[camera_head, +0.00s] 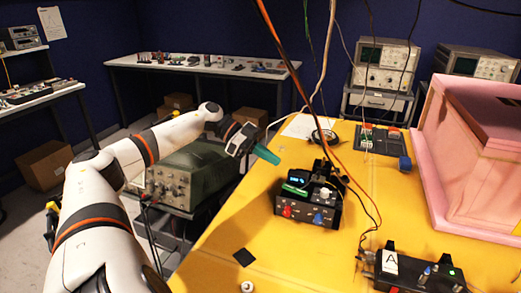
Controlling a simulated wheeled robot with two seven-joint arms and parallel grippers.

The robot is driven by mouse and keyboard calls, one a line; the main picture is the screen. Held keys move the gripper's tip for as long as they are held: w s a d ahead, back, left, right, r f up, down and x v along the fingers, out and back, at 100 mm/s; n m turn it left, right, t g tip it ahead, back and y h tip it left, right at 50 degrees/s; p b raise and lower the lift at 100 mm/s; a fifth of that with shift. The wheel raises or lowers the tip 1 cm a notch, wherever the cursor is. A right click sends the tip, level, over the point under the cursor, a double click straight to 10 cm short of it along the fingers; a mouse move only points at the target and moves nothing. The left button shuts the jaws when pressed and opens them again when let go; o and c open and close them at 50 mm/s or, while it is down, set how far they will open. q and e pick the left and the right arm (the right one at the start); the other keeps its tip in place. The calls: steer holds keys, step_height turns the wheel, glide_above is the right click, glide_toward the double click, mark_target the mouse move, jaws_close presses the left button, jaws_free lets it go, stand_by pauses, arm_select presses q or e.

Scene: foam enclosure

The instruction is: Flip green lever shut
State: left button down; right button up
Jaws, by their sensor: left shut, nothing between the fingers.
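My left gripper (267,155) reaches in from the left with its teal fingertips together and empty. It is in the air above the left edge of the yellow table, up and left of a black device (322,210). It appears apart from the device. The device has a small blue display, a red knob and a blue knob on its front. A narrow green part (294,188) shows at its upper left; it is too small to tell whether this is the lever, or how it is tilted. My right gripper is not in view.
A pink foam enclosure (447,185) stands at the right of the yellow table (300,258). A black box labelled A (410,272) is at the front right. Loose cables hang down around the device. The table's front left is mostly clear.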

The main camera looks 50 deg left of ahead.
mark_target(298, 192)
arm_select(q)
steer(key=x, duration=0.4)
steer(key=shift+r+p, duration=0.2)
steer(key=shift+p, duration=0.2)
step_height(298, 192, down, 4)
steer(key=shift+w+d+r+p, duration=0.1)
steer(key=shift+r+p, duration=0.15)
steer(key=shift+p, duration=0.05)
steer(key=shift+f, duration=0.55)
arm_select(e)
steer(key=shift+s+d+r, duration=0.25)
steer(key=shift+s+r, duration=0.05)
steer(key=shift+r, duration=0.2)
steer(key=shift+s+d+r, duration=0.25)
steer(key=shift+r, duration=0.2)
